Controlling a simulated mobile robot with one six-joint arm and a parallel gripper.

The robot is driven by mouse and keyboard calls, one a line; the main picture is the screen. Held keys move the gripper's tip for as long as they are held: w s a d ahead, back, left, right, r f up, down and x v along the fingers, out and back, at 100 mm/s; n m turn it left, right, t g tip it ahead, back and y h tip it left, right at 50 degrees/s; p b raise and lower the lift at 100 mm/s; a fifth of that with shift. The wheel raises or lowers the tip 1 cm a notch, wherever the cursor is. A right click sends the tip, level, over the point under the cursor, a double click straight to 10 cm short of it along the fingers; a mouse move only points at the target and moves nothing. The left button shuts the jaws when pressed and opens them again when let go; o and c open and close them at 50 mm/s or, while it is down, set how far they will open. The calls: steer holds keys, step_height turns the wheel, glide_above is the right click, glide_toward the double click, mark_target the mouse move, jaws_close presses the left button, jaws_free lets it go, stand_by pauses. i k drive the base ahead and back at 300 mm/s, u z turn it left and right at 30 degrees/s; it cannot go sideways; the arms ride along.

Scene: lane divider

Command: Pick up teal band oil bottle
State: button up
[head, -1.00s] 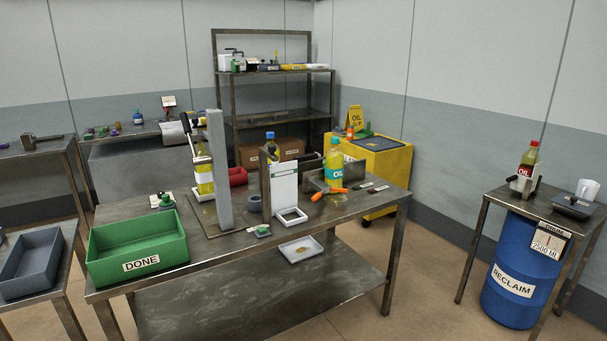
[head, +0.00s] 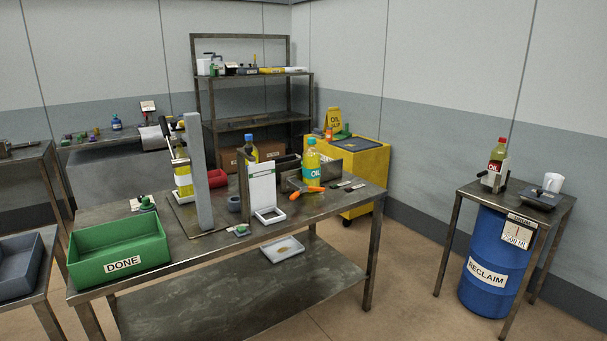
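A bottle with a teal band lettered OIL (head: 312,167) and a teal cap stands upright on the main metal table (head: 330,208), toward its back right. It holds yellow liquid. A low dark metal plate or bracket (head: 347,166) is close beside it, and an orange-handled tool (head: 305,190) lies in front of it. My gripper is not in view.
A white-framed panel (head: 262,185) and a grey upright post (head: 198,175) stand left of the bottle. A green DONE bin (head: 118,266) fills the table's left end. A red-label bottle (head: 496,165) stands on a small table above the blue RECLAIM drum (head: 487,275). Floor between the tables is clear.

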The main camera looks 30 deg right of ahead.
mark_target(311, 164)
steer(key=z, duration=0.05)
steer(key=i, duration=1)
steer(key=u, duration=0.15)
steer(key=k, duration=0.9)
steer(key=z, duration=0.2)
steer(key=i, duration=0.55)
steer(key=u, duration=0.05)
